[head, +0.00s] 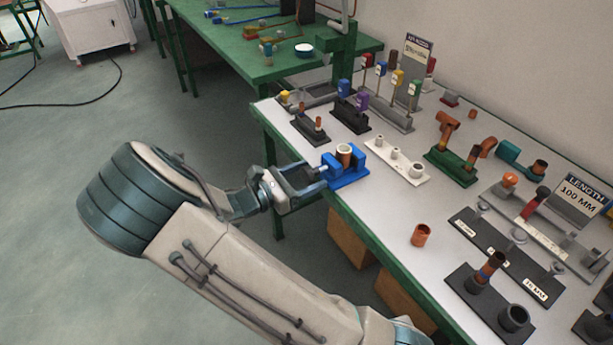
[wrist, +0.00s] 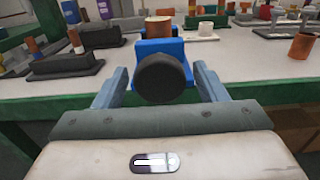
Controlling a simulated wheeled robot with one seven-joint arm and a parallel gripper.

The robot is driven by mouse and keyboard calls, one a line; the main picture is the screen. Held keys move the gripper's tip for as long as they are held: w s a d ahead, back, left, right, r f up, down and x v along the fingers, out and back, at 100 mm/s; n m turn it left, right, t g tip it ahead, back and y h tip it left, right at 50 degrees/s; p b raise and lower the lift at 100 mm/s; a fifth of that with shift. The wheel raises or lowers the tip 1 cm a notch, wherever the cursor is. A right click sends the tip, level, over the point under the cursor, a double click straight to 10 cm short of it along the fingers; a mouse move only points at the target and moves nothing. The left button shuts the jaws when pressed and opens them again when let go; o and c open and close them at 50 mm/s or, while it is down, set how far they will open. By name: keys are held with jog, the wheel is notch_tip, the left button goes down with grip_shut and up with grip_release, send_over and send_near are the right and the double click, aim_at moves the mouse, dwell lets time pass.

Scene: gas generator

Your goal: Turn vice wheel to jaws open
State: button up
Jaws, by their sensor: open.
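The blue vice (head: 346,176) stands at the near edge of the table, and a short copper-brown pipe piece (head: 344,149) is upright between its jaws. In the wrist view, the vice's round black wheel (wrist: 161,78) faces me in the middle, with the blue vice body (wrist: 161,48) and the pipe piece (wrist: 158,27) behind it. My gripper (head: 313,177) is open, level with the wheel. Its fingers are on the left and right of the wheel, with a visible gap on each side. In the head view the wheel is hard to make out between the fingers.
A white block with pegs (head: 395,160) stands right of the vice, and a black block with pegs (head: 309,127) stands behind it. A loose orange-brown pipe piece (head: 421,235) is nearer on the table. The table top between it and the vice is clear. Cardboard boxes (head: 352,243) are below.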

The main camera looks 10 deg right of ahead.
jog(key=shift+d, duration=0.1)
jog(key=c, duration=1)
jog(key=shift+r+n+p, duration=0.2)
jog(key=shift+n+p, duration=0.1)
jog(key=shift+p, duration=0.5)
jog(key=shift+r+p, duration=0.1)
jog(key=shift+p, duration=0.35)
jog(key=n+p, duration=0.2)
jog(key=p, duration=0.1)
jog(key=shift+r+n+p, duration=0.1)
jog(key=shift+n+p, duration=0.2)
jog(key=shift+p, duration=0.1)
jog(key=n+p, duration=0.2)
jog(key=p, duration=0.1)
jog(key=shift+n, duration=0.3)
jog(key=shift+f+n+p, duration=0.25)
jog(key=shift+n+p, duration=1.15)
jog(key=shift+n, duration=0.1)
jog(key=shift+f, duration=0.1)
